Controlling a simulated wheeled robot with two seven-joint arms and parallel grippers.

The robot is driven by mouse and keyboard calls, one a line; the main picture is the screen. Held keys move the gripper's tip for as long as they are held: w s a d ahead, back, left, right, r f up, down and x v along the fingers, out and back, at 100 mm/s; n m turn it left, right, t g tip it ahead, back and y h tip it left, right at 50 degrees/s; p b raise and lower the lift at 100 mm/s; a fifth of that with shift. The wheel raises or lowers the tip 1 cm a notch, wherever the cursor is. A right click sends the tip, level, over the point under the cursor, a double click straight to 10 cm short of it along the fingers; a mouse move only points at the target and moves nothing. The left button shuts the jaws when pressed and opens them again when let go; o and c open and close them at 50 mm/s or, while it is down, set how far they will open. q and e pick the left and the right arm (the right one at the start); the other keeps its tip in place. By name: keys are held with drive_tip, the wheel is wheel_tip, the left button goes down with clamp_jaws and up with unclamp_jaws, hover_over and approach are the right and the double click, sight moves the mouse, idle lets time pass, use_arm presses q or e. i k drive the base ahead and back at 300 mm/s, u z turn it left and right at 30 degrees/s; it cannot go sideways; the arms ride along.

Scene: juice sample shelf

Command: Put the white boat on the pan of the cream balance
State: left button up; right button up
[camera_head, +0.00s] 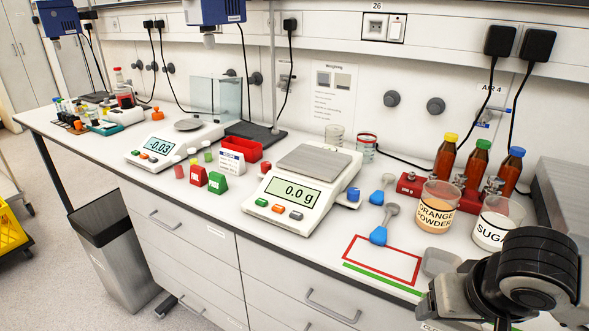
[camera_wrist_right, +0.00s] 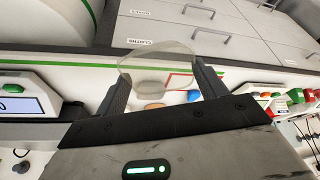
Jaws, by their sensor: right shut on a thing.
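The white boat (camera_wrist_right: 157,62) is a shallow, translucent dish. It sits between the two dark fingers of my right gripper (camera_wrist_right: 160,82), which is shut on it. In the head view the boat (camera_head: 440,262) looks greyish, near the bench's front edge, right of the red-outlined rectangle. My right wrist (camera_head: 525,272) covers the bench's lower right corner and hides most of the fingers. The cream balance (camera_head: 255,206) stands mid-bench reading 0.0 g. Its square grey pan (camera_head: 313,160) is empty and lies left of and behind the boat. My left gripper is not in view.
Between boat and balance are the red-outlined mat (camera_head: 347,258) and blue scoops (camera_head: 379,235). Beakers of orange powder (camera_head: 437,208) and sugar (camera_head: 495,226) stand behind the boat, with bottles (camera_head: 446,157) in a red rack. Another balance (camera_head: 150,160) reads -0.03 at left.

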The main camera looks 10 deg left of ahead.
sight(315, 160)
drive_tip(key=z, duration=0.65)
drive_tip(key=k, duration=0.15)
drive_tip(key=u, duration=2.15)
drive_tip(key=i, duration=0.75)
drive_tip(key=z, duration=0.2)
